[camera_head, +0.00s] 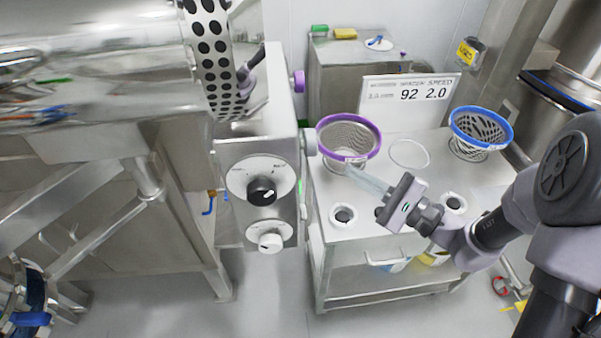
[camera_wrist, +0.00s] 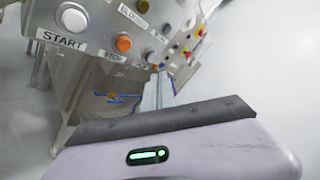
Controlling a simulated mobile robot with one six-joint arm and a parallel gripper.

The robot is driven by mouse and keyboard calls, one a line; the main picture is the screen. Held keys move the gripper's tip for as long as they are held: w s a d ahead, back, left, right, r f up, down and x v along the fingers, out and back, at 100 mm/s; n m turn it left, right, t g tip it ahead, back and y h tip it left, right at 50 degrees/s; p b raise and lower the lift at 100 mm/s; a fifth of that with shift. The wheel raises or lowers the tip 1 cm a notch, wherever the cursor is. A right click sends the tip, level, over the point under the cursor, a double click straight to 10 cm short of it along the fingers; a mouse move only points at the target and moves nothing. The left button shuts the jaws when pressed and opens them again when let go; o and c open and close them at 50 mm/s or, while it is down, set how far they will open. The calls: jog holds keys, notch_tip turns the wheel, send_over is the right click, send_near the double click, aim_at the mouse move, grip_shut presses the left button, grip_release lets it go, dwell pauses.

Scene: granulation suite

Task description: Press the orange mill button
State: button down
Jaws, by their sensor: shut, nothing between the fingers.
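In the wrist view, a tilted metal control panel carries an orange round button (camera_wrist: 124,43), set above a label I cannot read clearly. A white button (camera_wrist: 73,18) labelled START is to its left, and several more buttons run up to the right. My gripper (camera_wrist: 158,90) is shut and empty, with its fingers below and right of the orange button and apart from it. In the head view, my gripper (camera_head: 354,173) reaches left over the cart, beside the purple-rimmed basket. I cannot make out the orange button in the head view.
A steel cart (camera_head: 400,255) holds a purple-rimmed basket (camera_head: 348,137), a blue-rimmed basket (camera_head: 481,129) and a display sign (camera_head: 409,94). A machine box (camera_head: 262,138) with a black knob (camera_head: 262,191) and a white knob (camera_head: 270,242) stands left.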

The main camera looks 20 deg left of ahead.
jog(key=s+a, duration=0.3)
jog(key=a, duration=0.3)
jog(key=shift+s, duration=0.35)
jog(key=shift+a, duration=0.15)
dwell(1.6)
jog(key=shift+s+a, duration=0.5)
jog(key=shift+a, duration=0.2)
dwell(0.6)
dwell(0.3)
jog(key=shift+w+d+b, duration=0.45)
jog(key=shift+w+d, duration=0.05)
jog(key=shift+d, duration=0.3)
